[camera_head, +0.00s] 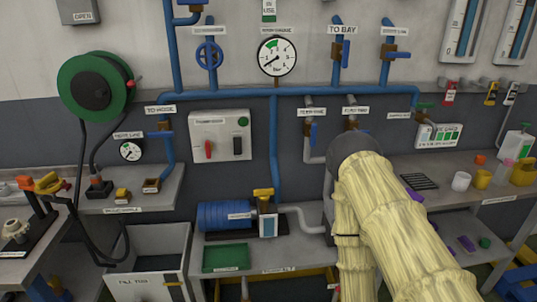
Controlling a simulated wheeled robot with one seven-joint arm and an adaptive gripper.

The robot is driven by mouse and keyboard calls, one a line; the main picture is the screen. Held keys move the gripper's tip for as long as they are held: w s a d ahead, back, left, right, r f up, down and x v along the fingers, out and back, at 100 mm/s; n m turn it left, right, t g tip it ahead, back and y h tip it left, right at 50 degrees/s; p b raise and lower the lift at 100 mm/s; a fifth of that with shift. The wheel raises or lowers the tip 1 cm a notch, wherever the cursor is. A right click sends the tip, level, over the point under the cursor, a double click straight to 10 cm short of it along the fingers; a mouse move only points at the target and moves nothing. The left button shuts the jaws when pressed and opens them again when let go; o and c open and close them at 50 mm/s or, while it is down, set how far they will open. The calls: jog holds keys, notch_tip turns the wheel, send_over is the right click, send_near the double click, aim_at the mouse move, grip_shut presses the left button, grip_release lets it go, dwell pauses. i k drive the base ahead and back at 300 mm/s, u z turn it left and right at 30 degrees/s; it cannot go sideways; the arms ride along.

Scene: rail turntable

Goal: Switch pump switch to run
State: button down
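A white control box (221,136) is fixed to the grey wall at centre left, above the blue pump. A small label on the box is too blurred to read, so I cannot tell which lever is the pump switch. My arm, in a pale yellow sleeve, bends at the right of centre, well apart from the box. My gripper is out of view.
A blue pump (226,215) with a yellow-topped unit (265,207) and a green tray (226,257) stand on the bench below. Blue pipes (274,140) run beside the box. A green hose reel (93,85) hangs left. The space before the box looks clear.

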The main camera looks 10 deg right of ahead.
aim_at(237, 144)
jog(key=i, duration=1)
